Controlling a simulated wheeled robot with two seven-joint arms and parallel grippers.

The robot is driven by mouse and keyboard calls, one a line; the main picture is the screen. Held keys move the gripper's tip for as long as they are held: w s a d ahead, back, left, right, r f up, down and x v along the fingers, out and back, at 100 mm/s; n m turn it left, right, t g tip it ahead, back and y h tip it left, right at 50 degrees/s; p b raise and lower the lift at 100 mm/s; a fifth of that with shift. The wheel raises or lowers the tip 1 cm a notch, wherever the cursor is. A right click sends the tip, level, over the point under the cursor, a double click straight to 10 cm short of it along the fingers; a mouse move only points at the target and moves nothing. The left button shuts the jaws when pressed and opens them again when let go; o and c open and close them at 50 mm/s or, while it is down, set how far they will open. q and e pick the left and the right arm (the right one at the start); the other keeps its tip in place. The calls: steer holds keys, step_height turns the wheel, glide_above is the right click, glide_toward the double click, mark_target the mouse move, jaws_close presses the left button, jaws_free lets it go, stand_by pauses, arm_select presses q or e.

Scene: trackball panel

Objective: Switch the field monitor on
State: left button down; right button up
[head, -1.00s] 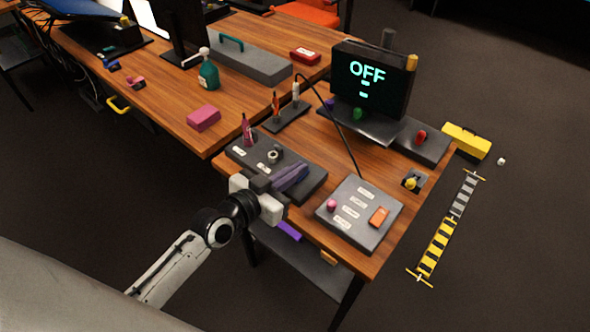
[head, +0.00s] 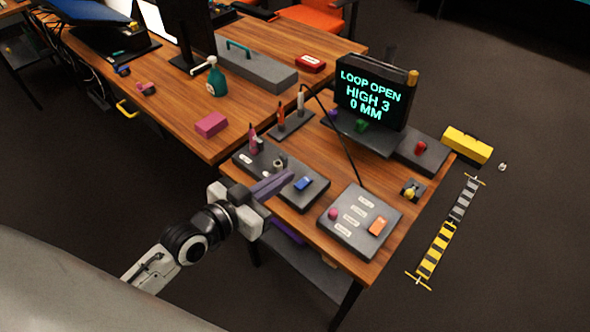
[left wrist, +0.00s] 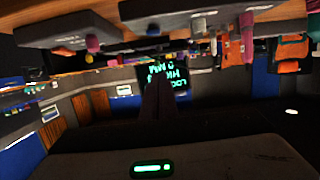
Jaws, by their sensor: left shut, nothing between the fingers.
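The field monitor (head: 370,95) stands at the back of the near table. Its dark screen is lit with green text reading "LOOP OPEN HIGH 3 0 MM". It also shows upside down in the left wrist view (left wrist: 180,82). A dark panel (head: 262,178) with a blue rocker switch (head: 304,184), a dial and a pink bottle-shaped piece lies in front of it to the left. My left gripper (head: 287,181) is shut and empty near the panel's front edge, left of the blue switch. In the left wrist view its fingers (left wrist: 158,100) are together. My right gripper is out of view.
A grey panel (head: 350,240) with a pink ball and an orange switch lies at right. A stand with pens (head: 290,124), a black cable and a box with a red knob (head: 421,147) are behind. A pink block (head: 211,124) lies on the other table.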

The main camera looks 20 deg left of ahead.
arm_select(q)
steer(key=v, duration=0.2)
steer(key=shift+s+a+r, duration=0.1)
steer(key=shift+s+r, duration=0.15)
steer(key=shift+r, duration=0.05)
steer(key=shift+f, duration=0.1)
steer(key=s+d+f+n+g+y, duration=0.2)
steer(key=s+f+g, duration=0.3)
steer(key=s+f, duration=1.1)
step_height(320, 180, down, 4)
steer(key=shift+d+r+g+y, duration=0.1)
steer(key=shift+d+g+y, duration=0.3)
steer(key=shift+d, duration=0.15)
steer(key=c, duration=2.5)
jaws_free()
